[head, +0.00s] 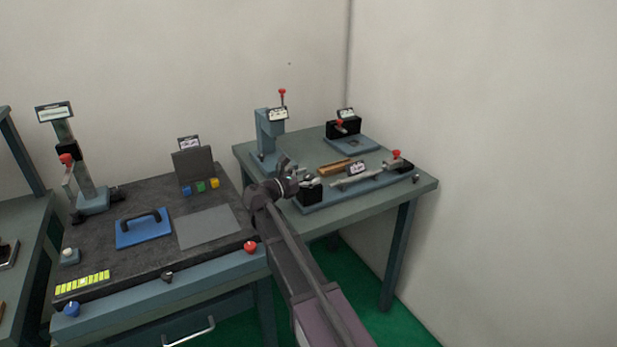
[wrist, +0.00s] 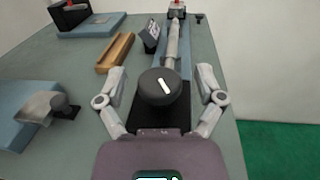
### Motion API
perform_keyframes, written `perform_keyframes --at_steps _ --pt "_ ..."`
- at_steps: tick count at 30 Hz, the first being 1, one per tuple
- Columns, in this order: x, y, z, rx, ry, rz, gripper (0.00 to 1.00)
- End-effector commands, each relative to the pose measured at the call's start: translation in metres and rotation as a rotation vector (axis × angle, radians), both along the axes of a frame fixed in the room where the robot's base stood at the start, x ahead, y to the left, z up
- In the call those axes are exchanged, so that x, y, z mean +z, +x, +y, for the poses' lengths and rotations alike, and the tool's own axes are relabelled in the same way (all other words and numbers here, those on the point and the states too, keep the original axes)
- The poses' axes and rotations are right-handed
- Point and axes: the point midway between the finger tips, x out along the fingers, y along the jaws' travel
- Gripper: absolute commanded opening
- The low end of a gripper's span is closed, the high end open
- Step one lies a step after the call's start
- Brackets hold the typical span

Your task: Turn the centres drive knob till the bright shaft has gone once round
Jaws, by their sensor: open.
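The drive knob (wrist: 160,87) is a dark round knob with a white mark on its face, in the middle of the wrist view. My gripper (wrist: 165,78) is open, with one finger on each side of the knob, and neither finger clearly touches it. The bright shaft (wrist: 172,45) runs away behind the knob; in the head view the shaft (head: 357,179) lies along the bench centres towards a red-knobbed block (head: 401,162). In the head view my gripper (head: 305,178) is at the left end of the centres, and the knob is hidden there.
A brown wooden block (wrist: 117,52) lies left of the centres, with a small label plate (wrist: 150,36) near the shaft. A blue-grey press (head: 268,132) stands at the back left and a black block device (head: 343,129) at the back. The table's right edge (wrist: 236,135) is close by.

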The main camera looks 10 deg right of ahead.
Motion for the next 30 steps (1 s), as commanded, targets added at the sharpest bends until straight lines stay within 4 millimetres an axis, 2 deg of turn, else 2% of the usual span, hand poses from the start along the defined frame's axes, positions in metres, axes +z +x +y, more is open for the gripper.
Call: perform_keyframes --at_steps 6,8,12,15,30 --pt "0.0 0.0 -0.0003 0.0 0.0 0.0 0.87" --pt "0.0 0.0 -0.0003 0.0 0.0 0.0 0.72" --pt "0.0 0.0 -0.0004 -0.001 0.0 0.0 0.3" --pt "0.0 -0.0001 -0.0006 -0.001 0.0 0.0 0.05" --pt "-0.0002 -0.0023 -0.0023 0.059 0.001 0.0 0.05"
